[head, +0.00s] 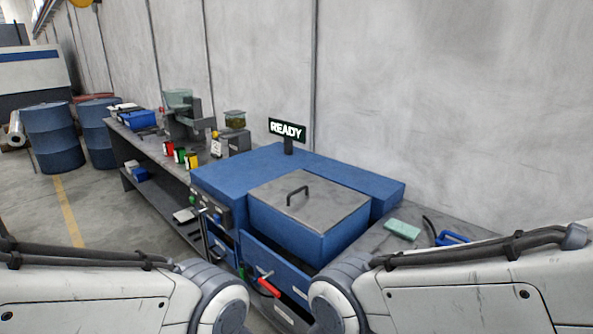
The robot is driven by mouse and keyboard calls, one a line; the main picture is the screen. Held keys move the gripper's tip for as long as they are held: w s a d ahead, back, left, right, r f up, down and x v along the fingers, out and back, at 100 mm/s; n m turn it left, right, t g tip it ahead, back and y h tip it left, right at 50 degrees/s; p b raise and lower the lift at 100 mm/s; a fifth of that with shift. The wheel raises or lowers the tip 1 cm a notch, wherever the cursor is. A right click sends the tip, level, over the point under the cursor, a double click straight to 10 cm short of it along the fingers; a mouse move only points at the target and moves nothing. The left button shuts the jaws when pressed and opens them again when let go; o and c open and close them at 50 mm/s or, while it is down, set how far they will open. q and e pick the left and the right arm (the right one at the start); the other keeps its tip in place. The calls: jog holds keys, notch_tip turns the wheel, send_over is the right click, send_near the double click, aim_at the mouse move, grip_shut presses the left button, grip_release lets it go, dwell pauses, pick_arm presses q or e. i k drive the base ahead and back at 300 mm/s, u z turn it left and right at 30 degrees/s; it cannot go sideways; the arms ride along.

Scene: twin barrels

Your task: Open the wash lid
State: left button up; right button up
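The wash lid (309,194) is a flat grey panel with a dark bar handle (298,193). It lies closed on top of a blue box (330,244) that is part of a larger blue machine (225,178). A black sign reading READY (287,130) stands at the machine's back. My two arms come in from the lower left and lower right, in front of the machine. Both grippers are out of view. A red-handled lever (268,287) shows on the machine's lower front.
A long bench (143,152) to the left carries red, green and yellow containers and small machines. A pale green block (402,230) lies on the grey surface to the right. Blue barrels (53,138) stand far left. A concrete wall (430,90) rises behind. Open floor lies left.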

aim_at(317, 203)
jog(key=i, duration=0.2)
jog(key=u, duration=1)
jog(key=i, duration=1.8)
jog(key=z, duration=1.45)
